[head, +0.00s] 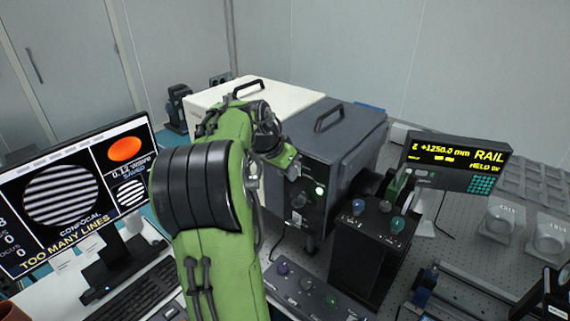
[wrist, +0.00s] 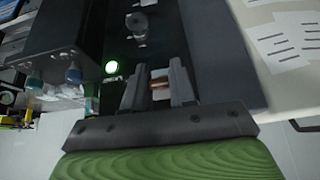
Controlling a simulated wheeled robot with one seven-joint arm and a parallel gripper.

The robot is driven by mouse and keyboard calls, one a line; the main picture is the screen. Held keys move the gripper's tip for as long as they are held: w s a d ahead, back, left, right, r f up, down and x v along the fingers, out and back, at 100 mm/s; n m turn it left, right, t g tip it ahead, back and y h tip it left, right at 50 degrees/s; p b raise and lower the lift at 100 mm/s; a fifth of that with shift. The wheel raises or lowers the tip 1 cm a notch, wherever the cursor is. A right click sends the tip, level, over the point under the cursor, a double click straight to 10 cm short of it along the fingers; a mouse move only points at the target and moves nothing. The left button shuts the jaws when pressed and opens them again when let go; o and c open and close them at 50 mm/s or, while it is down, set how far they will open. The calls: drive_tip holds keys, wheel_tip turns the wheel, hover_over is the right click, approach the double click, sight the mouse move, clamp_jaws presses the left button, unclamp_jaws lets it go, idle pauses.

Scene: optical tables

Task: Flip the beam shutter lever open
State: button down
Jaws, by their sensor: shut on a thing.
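A dark grey box (head: 347,140) with a handle on top has a front panel with a lit green lamp (head: 319,189). The lamp also shows in the wrist view (wrist: 112,67). My gripper (wrist: 159,74) is at this panel, its two grey fingers pointing at it. In the head view my arm covers the left part of the panel.
A black box with coloured knobs (head: 372,240) stands close to the right of the panel. A row of knobs (head: 312,290) lies in front. A monitor (head: 70,195) is at left and a yellow-lettered rail display (head: 455,160) at right. Papers (wrist: 285,45) lie nearby.

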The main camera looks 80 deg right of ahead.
drive_tip(key=shift+a+f, duration=0.1)
drive_tip(key=shift+f, duration=0.05)
drive_tip(key=c, duration=0.9)
unclamp_jaws()
drive_tip(key=shift+w+r, duration=0.1)
drive_tip(key=shift+r, duration=0.3)
drive_tip(key=p+v, duration=0.4)
drive_tip(key=v, duration=1.1)
drive_tip(key=shift+r+p, duration=0.15)
drive_tip(key=shift+p, duration=0.2)
